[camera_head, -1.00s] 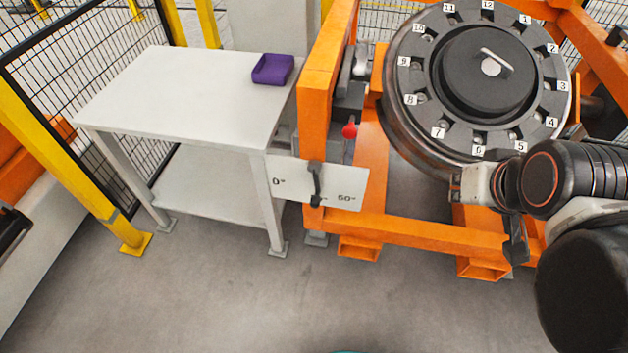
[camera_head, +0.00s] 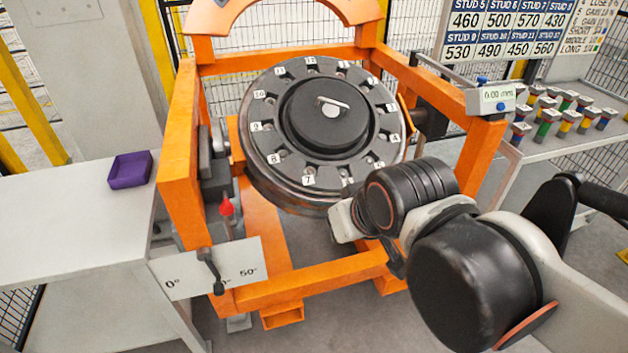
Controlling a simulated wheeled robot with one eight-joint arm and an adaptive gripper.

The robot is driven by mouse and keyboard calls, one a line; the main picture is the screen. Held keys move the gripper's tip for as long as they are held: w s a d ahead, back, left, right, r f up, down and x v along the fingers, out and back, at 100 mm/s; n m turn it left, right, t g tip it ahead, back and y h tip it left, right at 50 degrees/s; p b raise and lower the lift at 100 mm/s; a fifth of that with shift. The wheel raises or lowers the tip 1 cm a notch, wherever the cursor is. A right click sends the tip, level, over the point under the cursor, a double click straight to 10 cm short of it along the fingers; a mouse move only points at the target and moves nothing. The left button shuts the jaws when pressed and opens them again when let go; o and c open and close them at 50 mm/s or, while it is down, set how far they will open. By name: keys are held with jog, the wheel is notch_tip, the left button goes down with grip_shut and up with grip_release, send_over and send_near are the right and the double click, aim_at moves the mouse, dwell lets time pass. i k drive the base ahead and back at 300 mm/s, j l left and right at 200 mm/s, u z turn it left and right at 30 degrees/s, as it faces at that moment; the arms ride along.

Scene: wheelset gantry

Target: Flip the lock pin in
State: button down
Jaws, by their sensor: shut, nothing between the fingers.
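A small red-tipped part (camera_head: 226,207), which looks like the lock pin, stands at the inner side of the orange frame's left post. It is small, and I cannot tell whether it is in or out. Below it, a white angle plate (camera_head: 180,278) carries a black lever (camera_head: 211,270) that hangs between the 0° and 50° marks. The round numbered wheel (camera_head: 265,185) is held in the orange frame (camera_head: 183,165). My gripper (camera_head: 394,262) is shut and empty, at the wheel's lower right and well apart from the red part. Its fingers are partly hidden by my wrist.
A white table (camera_head: 60,215) with a purple tray (camera_head: 130,170) stands left. A 6.00 mm readout (camera_head: 497,97) is on the frame's right post. Several coloured studs (camera_head: 565,122) stand on a right-hand bench. The orange lower beam (camera_head: 330,280) crosses the front.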

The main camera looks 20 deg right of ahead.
aim_at(226, 208)
jog(key=i+l, duration=0.4)
jog(key=l, duration=0.2)
jog(key=u, duration=1.55)
